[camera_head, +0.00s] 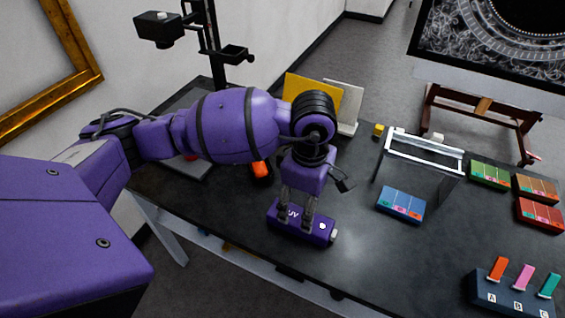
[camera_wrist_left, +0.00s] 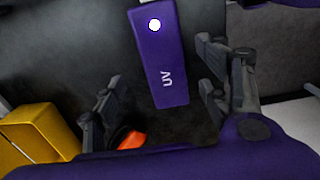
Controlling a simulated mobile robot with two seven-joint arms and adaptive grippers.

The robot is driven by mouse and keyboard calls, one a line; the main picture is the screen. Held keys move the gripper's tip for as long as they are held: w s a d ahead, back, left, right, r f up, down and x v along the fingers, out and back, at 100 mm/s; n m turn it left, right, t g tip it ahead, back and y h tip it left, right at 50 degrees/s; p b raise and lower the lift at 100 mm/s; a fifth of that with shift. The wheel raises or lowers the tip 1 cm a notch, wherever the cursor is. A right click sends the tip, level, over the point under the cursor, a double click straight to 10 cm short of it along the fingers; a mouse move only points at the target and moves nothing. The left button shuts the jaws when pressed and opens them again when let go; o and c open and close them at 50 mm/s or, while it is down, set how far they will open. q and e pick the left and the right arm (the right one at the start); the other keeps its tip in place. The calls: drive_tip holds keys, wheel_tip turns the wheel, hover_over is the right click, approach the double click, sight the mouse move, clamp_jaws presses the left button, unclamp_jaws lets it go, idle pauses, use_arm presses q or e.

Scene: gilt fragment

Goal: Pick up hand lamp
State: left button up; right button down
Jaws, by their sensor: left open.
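The hand lamp is a purple box marked UV (camera_head: 288,227), with a round white spot on top, lying on the dark table near its front edge. It also shows in the left wrist view (camera_wrist_left: 165,62), lying lengthwise between the fingers. My left gripper (camera_head: 297,212) points down over the lamp, its fingers open and apart on either side. In the left wrist view the open fingers (camera_wrist_left: 158,80) show a gap to the lamp on each side. Whether the tips touch the table cannot be told. My right gripper is in neither view.
An orange object (camera_head: 261,171) lies behind the lamp, close to my arm. Yellow (camera_head: 318,92) and white panels stand at the back. A metal-topped stand (camera_head: 420,150), a blue box (camera_head: 401,204) and a dark A-B-C block (camera_head: 515,297) stand to the right. Table between is clear.

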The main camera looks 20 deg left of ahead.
sight(300, 222)
use_arm(q)
drive_tip(key=shift+s+f, duration=0.25)
drive_tip(key=shift+f, duration=0.65)
wheel_tip(300, 222, down, 4)
drive_tip(key=shift+r+p, duration=0.2)
drive_tip(key=shift+p, duration=0.15)
drive_tip(key=shift+f, duration=0.25)
drive_tip(key=c, duration=1.5)
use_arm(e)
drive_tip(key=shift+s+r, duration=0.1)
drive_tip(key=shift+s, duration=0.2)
use_arm(q)
drive_tip(key=shift+r, duration=0.1)
